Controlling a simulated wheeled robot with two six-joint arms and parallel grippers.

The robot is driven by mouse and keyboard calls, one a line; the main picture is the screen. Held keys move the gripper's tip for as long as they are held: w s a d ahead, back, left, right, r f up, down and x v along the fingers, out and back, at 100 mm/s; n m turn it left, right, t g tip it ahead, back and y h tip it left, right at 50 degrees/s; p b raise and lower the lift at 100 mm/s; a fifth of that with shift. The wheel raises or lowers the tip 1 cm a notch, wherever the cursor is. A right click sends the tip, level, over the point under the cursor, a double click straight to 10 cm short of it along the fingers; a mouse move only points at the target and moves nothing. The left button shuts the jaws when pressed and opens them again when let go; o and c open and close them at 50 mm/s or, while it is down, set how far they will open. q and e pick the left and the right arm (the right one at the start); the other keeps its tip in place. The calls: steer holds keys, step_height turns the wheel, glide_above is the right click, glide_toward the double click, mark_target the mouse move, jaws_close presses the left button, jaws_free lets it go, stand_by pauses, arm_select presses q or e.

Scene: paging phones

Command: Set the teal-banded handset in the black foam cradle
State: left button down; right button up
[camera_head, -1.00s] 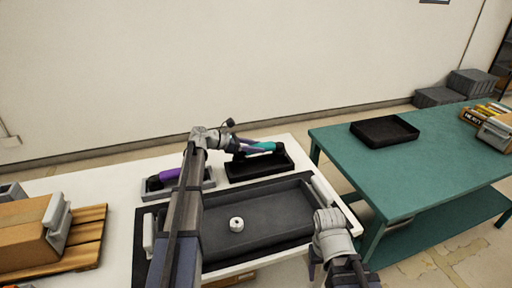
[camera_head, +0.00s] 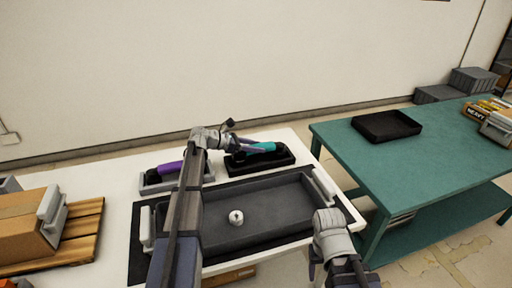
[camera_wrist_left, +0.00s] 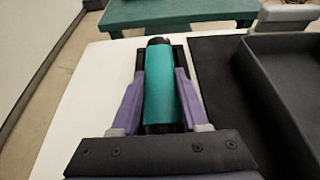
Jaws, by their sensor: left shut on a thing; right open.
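The teal-banded handset (camera_head: 262,147) is at the black foam cradle (camera_head: 280,163) at the back of the white table. In the left wrist view the handset (camera_wrist_left: 160,88) lies lengthwise between the two purple fingers of my left gripper (camera_wrist_left: 160,95). My left gripper (camera_head: 247,146) is shut on the handset's teal band. The handset looks low in or just over the cradle; I cannot tell if it touches the bottom. Much of the cradle is hidden beneath it. My right gripper (camera_head: 318,262) is open at the front, right of the large tray, partly out of clear view.
A large dark tray (camera_head: 275,215) with a white roll (camera_head: 236,216) fills the middle of the white table. A purple-banded handset (camera_head: 170,168) rests in a grey cradle (camera_head: 150,187). A carton (camera_head: 22,232) stands left. A teal table (camera_head: 430,165) with a black tray (camera_head: 386,126) is right.

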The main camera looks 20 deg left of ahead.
arm_select(q)
steer(key=shift+f+b, duration=0.6)
steer(key=shift+b, duration=0.05)
stand_by(0.7)
steer(key=c, duration=0.7)
jaws_free()
steer(key=shift+p+v, duration=2.2)
steer(key=shift+v, duration=3.35)
steer(key=shift+r, duration=0.15)
